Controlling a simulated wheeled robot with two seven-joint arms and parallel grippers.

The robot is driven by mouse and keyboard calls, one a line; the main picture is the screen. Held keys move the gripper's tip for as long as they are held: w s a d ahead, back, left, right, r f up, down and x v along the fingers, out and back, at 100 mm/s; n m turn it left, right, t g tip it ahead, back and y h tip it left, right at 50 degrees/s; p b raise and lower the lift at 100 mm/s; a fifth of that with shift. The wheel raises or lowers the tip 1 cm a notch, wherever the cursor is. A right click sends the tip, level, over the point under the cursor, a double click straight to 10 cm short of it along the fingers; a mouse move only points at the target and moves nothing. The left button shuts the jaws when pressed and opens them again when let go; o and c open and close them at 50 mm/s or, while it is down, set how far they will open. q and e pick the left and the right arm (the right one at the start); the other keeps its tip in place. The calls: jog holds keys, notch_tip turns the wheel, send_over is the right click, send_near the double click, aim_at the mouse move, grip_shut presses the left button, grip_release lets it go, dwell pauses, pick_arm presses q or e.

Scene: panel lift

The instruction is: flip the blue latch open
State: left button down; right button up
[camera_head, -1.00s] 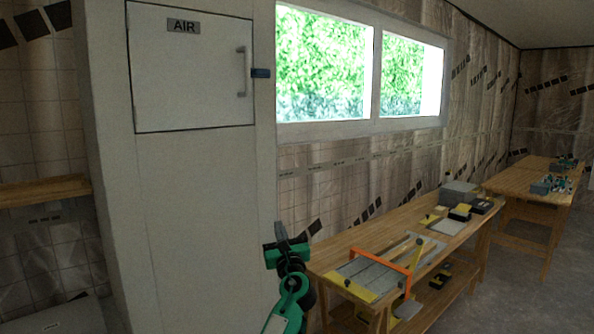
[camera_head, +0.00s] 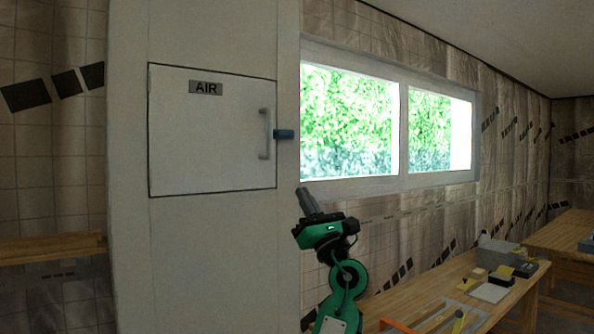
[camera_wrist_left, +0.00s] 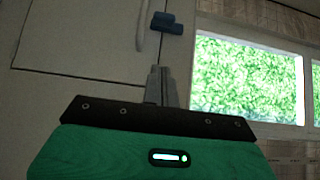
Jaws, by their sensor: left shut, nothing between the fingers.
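The blue latch (camera_head: 284,134) sits at the right edge of the white AIR panel door (camera_head: 212,150), beside its vertical handle (camera_head: 264,134). It lies sideways across the door's edge. It also shows in the left wrist view (camera_wrist_left: 166,23), above the fingertips. My left gripper (camera_head: 304,192) is below and slightly right of the latch, pointing up, apart from it. Its fingers are together and empty, and they also show in the left wrist view (camera_wrist_left: 158,72). My right gripper is not in view.
A window (camera_head: 385,122) is to the right of the white column. A wooden workbench (camera_head: 455,285) with tools and boxes stands at lower right. A wooden shelf (camera_head: 50,250) is at far left. The space between my left gripper and the latch looks clear.

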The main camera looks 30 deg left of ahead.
aim_at(284, 134)
pick_arm(q)
jog(key=shift+s+d+r+p+x, duration=0.15)
jog(key=shift+d+r+p+x, duration=0.2)
jog(key=shift+p+x, duration=1.25)
jog(key=shift+s+d+r+p+x, duration=0.1)
jog(key=shift+d+r+p+x, duration=0.35)
jog(key=shift+x, duration=2.05)
jog(key=shift+s+d+r+p+x, duration=0.1)
jog(key=shift+s+r+p+x, duration=0.1)
jog(key=shift+p+x, duration=1.45)
jog(key=shift+w+a+r+b, duration=0.2)
jog(key=shift+r+b, duration=0.1)
jog(key=shift+b, duration=0.15)
